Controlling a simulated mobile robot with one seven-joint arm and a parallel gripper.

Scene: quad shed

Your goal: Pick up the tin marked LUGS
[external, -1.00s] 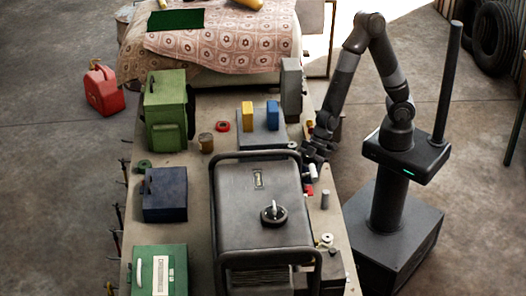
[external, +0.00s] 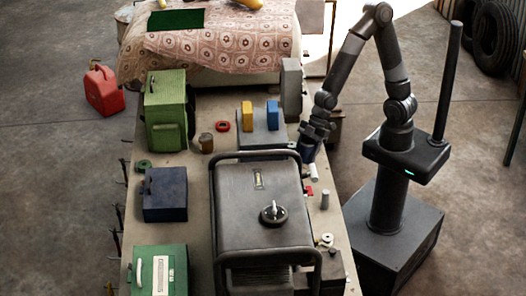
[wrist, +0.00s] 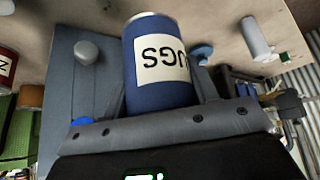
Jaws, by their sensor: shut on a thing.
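The LUGS tin (wrist: 157,85) is a blue cylinder with a white label, shown upside down in the wrist view with the letters "UGS" readable. My gripper (wrist: 160,112) is shut on it, with the fingers at its two sides. In the external view my gripper (external: 314,135) is near the right edge of the bench, behind the grey generator. The dark blue tin (external: 307,149) shows below the fingers there. I cannot tell from these views how far its base is from the bench.
The grey framed generator (external: 262,205) stands close in front of my gripper. A grey case with a yellow block (external: 247,115) and a blue block (external: 272,113) is to the left. A small red-and-white item (external: 311,191) and a grey cylinder (external: 325,199) lie near the right edge.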

